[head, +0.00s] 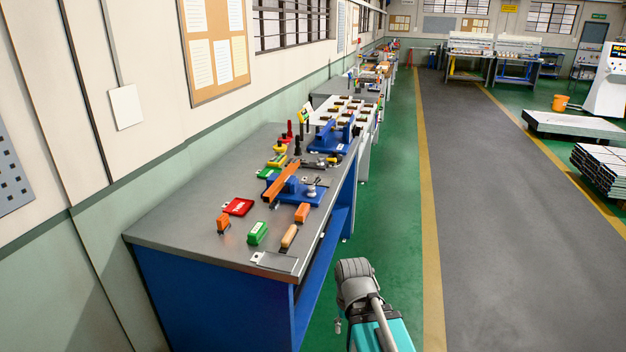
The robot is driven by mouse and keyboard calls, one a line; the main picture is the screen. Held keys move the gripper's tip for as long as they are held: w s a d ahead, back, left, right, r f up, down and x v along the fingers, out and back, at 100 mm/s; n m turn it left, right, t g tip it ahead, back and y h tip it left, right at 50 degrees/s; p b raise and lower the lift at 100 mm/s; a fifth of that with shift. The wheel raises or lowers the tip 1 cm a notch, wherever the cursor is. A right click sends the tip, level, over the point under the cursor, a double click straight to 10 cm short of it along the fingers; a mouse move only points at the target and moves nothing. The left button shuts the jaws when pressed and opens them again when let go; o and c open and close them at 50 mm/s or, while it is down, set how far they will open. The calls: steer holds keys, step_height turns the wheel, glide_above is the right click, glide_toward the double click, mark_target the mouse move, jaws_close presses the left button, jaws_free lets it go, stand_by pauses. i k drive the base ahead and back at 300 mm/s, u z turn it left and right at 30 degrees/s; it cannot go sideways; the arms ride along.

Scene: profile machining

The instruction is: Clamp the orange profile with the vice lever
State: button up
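The orange profile (281,183) is a long bar on the workbench. It lies slanted along a blue vice (300,197) and sticks out past its left side. I cannot tell from here whether the jaws touch it. A small grey metal part (312,187), perhaps the vice lever, shows on the right of the vice. Its exact position is too small to read. My gripper is not clearly in view. Only a grey and teal part of my arm shows at the bottom, right of the bench and away from the vice.
The grey-topped bench (175,222) also bears a red box (238,207), a green box (257,233), small orange blocks and a tan-handled tool (289,236). A second blue device (333,137) stands behind. The bench's front left is clear. Green floor (385,215) lies open on the right.

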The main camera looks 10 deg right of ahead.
mark_target(311, 189)
steer(key=u, duration=0.05)
steer(key=i, duration=0.95)
steer(key=z, duration=0.1)
